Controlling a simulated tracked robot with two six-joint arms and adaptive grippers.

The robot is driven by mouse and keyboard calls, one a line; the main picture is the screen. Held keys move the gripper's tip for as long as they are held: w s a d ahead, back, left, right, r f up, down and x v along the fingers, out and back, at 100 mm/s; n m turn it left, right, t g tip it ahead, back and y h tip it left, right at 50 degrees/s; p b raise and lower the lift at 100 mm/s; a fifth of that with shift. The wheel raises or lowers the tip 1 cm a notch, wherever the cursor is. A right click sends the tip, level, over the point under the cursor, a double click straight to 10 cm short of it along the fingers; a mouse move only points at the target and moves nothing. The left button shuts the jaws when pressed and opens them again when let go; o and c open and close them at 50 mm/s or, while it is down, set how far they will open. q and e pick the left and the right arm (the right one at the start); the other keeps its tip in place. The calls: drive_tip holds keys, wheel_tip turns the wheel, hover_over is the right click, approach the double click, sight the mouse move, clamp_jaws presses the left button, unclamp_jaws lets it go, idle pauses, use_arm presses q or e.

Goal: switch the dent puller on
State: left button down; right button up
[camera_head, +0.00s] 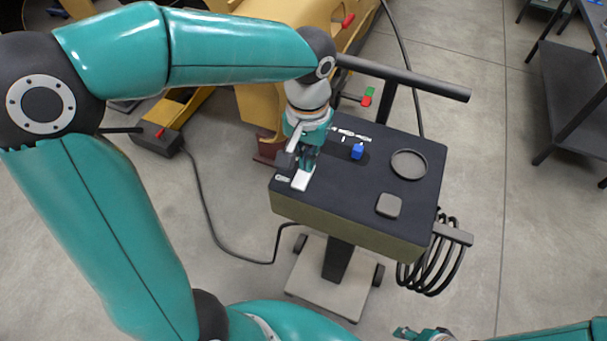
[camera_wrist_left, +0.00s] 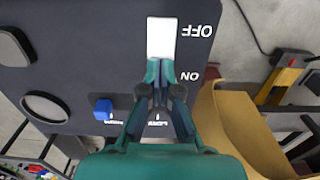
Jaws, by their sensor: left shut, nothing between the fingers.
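The dent puller (camera_head: 340,215) is a dark-topped box on a wheeled stand. Its white switch (camera_head: 301,181) is at the left front of the top; in the left wrist view the switch (camera_wrist_left: 161,36) has OFF beside its upper end and ON beside its lower end. My left gripper (camera_head: 305,166) points down at the switch, shut and empty. In the left wrist view its fingertips (camera_wrist_left: 159,70) overlap the ON end and hide it; I cannot tell whether they touch. Part of what seems my right gripper (camera_head: 421,332) shows at the bottom edge, its fingers unclear.
A blue knob (camera_head: 357,152), a dark ring (camera_head: 408,165) and a grey square pad (camera_head: 389,205) are on the top. A handle bar (camera_head: 410,78) rises behind. Coiled cable (camera_head: 430,268) hangs at right. Yellow bodywork (camera_head: 275,100) stands behind left.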

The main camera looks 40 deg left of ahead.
use_arm(q)
drive_tip(key=shift+f, duration=0.3)
drive_tip(key=shift+r, duration=0.1)
drive_tip(key=shift+r+p, duration=2.9)
drive_tip(key=shift+r, duration=0.6)
